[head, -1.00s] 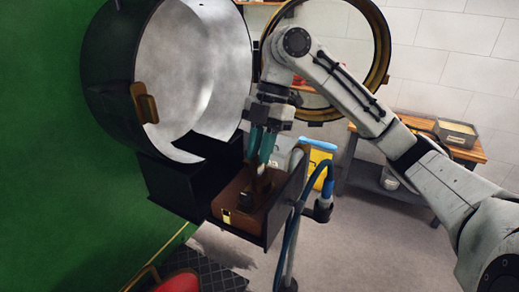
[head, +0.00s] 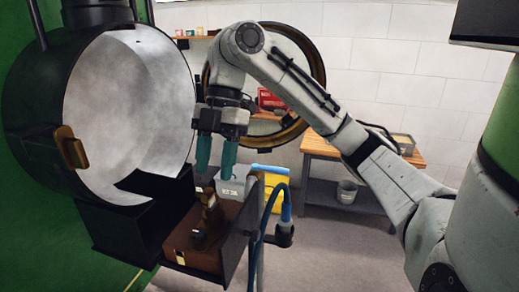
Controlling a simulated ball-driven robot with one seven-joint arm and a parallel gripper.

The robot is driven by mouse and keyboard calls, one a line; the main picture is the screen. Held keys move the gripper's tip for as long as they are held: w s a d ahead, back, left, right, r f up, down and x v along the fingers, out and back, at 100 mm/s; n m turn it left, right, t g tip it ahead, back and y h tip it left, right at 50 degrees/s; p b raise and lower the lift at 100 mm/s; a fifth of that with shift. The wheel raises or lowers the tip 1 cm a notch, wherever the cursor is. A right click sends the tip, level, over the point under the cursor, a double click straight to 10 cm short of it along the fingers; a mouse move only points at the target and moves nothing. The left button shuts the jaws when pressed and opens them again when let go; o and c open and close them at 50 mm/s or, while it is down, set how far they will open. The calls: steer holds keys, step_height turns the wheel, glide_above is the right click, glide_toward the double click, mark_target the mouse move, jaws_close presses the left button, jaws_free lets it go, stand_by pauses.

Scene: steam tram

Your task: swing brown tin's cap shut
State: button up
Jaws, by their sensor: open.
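The brown tin (head: 205,258) sits in a dark open tray below the round boiler front. A short black neck (head: 199,238) stands on its top. A small brown piece that looks like the cap (head: 209,208) stands up behind the neck; its exact angle is hard to tell. My gripper (head: 214,172) has teal fingers pointing down, apart and empty, above the tin and the upright brown piece. A gap shows between the fingertips and that piece.
The open round boiler (head: 125,110) is close on the left, with its ring-shaped door (head: 318,85) behind my arm. A post with blue hoses (head: 284,215) stands just right of the tray. A yellow container (head: 272,190) and a wooden bench (head: 322,146) are behind.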

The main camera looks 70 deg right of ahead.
steer(key=s+a+r+b, duration=0.2)
steer(key=s+a+r, duration=0.2)
steer(key=s+r, duration=0.3)
steer(key=s, duration=0.4)
steer(key=shift+r, duration=0.15)
steer(key=shift+d, duration=0.1)
